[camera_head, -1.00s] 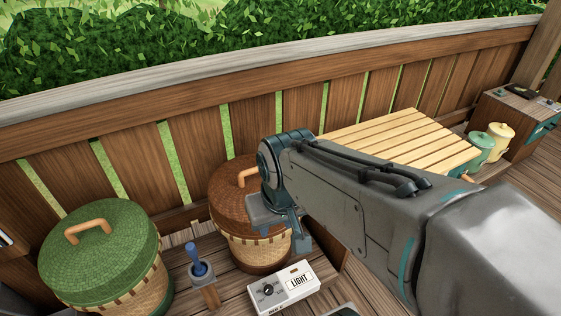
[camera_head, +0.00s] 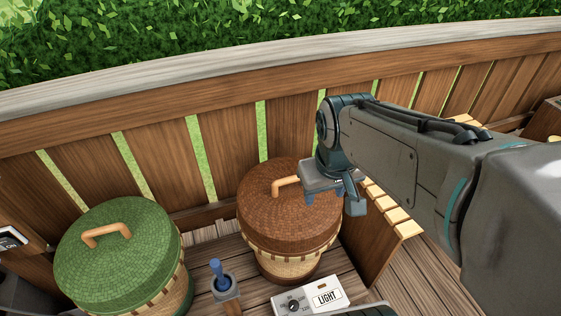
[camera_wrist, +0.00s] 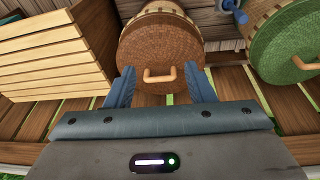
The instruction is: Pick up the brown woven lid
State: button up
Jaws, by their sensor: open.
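The brown woven lid (camera_head: 265,215) sits on a round woven basket (camera_head: 290,263) near the wooden wall. Its light wooden handle (camera_head: 287,186) stands up from the top, partly hidden by my gripper in the head view. My gripper (camera_head: 328,198) is open and over the right part of the lid. In the wrist view, the lid (camera_wrist: 160,45) lies beyond the open fingers (camera_wrist: 161,90), and its handle (camera_wrist: 160,75) shows between them, near their tips. No part of the lid appears gripped.
A basket with a green woven lid (camera_head: 115,262) stands to the left. A slatted yellow wooden top (camera_wrist: 45,55) is beside the basket. The plank wall (camera_head: 90,170) stands close behind.

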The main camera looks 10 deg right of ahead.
jog(key=w+f+n+g+b, duration=0.1)
jog(key=w+f+n+b, duration=0.1)
jog(key=w+n+b, duration=0.3)
jog(key=w+f+n+b, duration=0.1)
jog(key=w+f+n, duration=0.15)
jog(key=w, duration=0.55)
jog(key=n+g+b, duration=0.2)
jog(key=n+b, duration=0.6)
jog(key=n, duration=0.3)
send_over(291, 177)
notch_tip(291, 177, down, 17)
jog(key=f, duration=0.2)
jog(key=f+b, duration=0.1)
jog(key=f, duration=0.2)
jog(key=a+f, duration=0.1)
jog(key=f, duration=0.2)
jog(key=shift+s+f, duration=0.1)
jog(key=shift+s, duration=0.15)
jog(key=shift+w+d+f+b, duration=0.15)
jog(key=shift+f+b, duration=0.35)
jog(key=shift+f, duration=1)
jog(key=shift+w+d+f+b, duration=0.1)
jog(key=shift+d+f+b, duration=0.25)
jog(key=shift+f, duration=1.15)
jog(key=shift+a, duration=0.1)
jog(key=shift+c, duration=0.3)
jog(key=shift+r, duration=0.1)
grip_shut()
